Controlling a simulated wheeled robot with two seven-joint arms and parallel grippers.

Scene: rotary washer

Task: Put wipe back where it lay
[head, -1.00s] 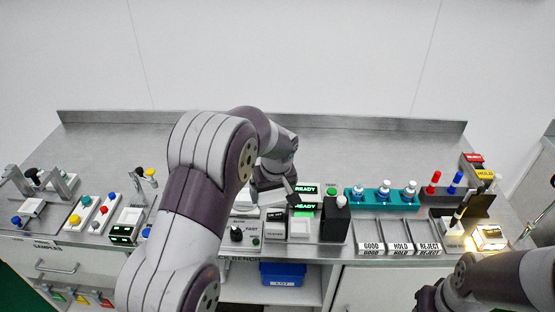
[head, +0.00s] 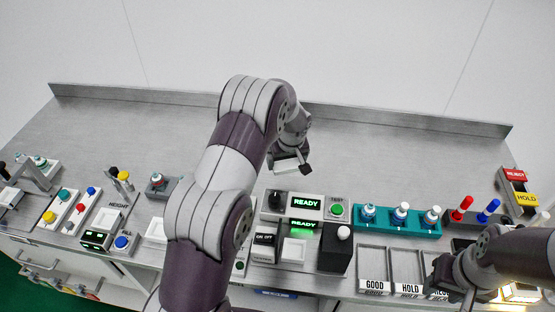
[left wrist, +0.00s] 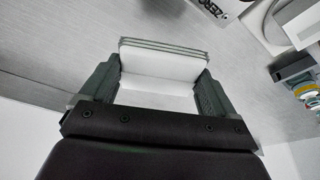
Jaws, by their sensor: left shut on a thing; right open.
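The wipe, a white folded pad with thin grey layered edges, is between the fingers of my left gripper in the left wrist view (left wrist: 158,66). My left gripper (left wrist: 155,85) is shut on it, one finger at each side. In the head view my left gripper (head: 290,166) is over the bare steel bench behind the READY panel (head: 307,203). The wipe's height above the bench is hard to tell. My right gripper (head: 447,282) is low at the right, near the labelled trays; its fingers are hard to make out.
A teal rack (head: 384,221) with several bottles stands right of the READY panel. A black block (head: 335,250) stands in front. Devices with buttons line the left front. The back of the bench (head: 170,135) is clear.

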